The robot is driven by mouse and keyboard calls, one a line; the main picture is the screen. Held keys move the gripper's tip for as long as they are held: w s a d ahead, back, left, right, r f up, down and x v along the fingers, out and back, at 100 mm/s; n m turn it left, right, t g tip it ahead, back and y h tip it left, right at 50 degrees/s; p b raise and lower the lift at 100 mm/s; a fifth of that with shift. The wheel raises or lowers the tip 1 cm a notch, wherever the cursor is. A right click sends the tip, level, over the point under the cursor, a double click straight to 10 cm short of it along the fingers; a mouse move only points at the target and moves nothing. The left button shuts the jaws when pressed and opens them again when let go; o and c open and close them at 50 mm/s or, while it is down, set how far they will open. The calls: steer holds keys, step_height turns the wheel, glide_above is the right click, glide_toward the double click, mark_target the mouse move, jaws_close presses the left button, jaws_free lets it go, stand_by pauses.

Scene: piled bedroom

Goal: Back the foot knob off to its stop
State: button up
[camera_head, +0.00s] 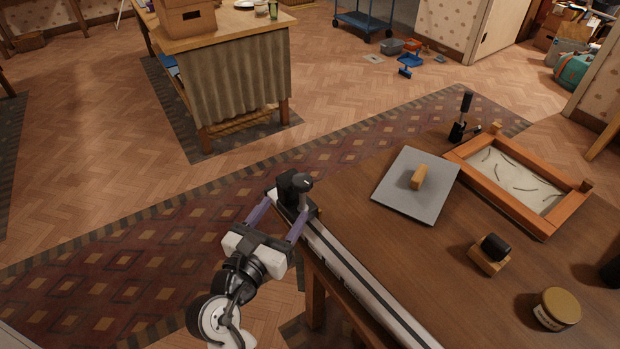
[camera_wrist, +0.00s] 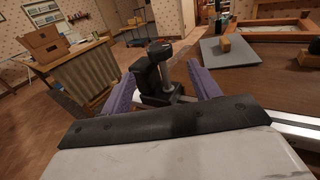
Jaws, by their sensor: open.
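A black foot (camera_head: 289,187) with a round black knob (camera_head: 302,182) on a short stem sits at the far end of a long pale rail (camera_head: 345,262), along the table's left edge. In the wrist view the knob (camera_wrist: 159,47) stands at the top centre, above the black foot block (camera_wrist: 147,78). My gripper (camera_head: 284,208) is open, its two purple fingers apart and pointing at the foot. In the wrist view the fingers (camera_wrist: 163,88) lie to the left and right of the foot. I cannot tell whether either finger touches it.
On the wooden table (camera_head: 420,260) are a grey board with a wooden handle (camera_head: 417,176), a framed sand tray (camera_head: 530,217), a black clamp with an upright handle (camera_head: 461,120), a wooden block with a black knob (camera_head: 491,255) and a lidded jar (camera_head: 558,309). Open floor lies left.

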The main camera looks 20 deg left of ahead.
mark_target(307, 174)
steer(key=w, duration=0.4)
steer(key=w+b, duration=0.1)
steer(key=w, duration=0.2)
steer(key=w+d, duration=0.1)
steer(key=w, duration=0.3)
steer(key=shift+w, duration=0.35)
steer(key=c, duration=1)
steer(key=shift+r+y+p, duration=0.15)
steer(key=shift+y+p, duration=0.15)
steer(key=shift+p, duration=0.25)
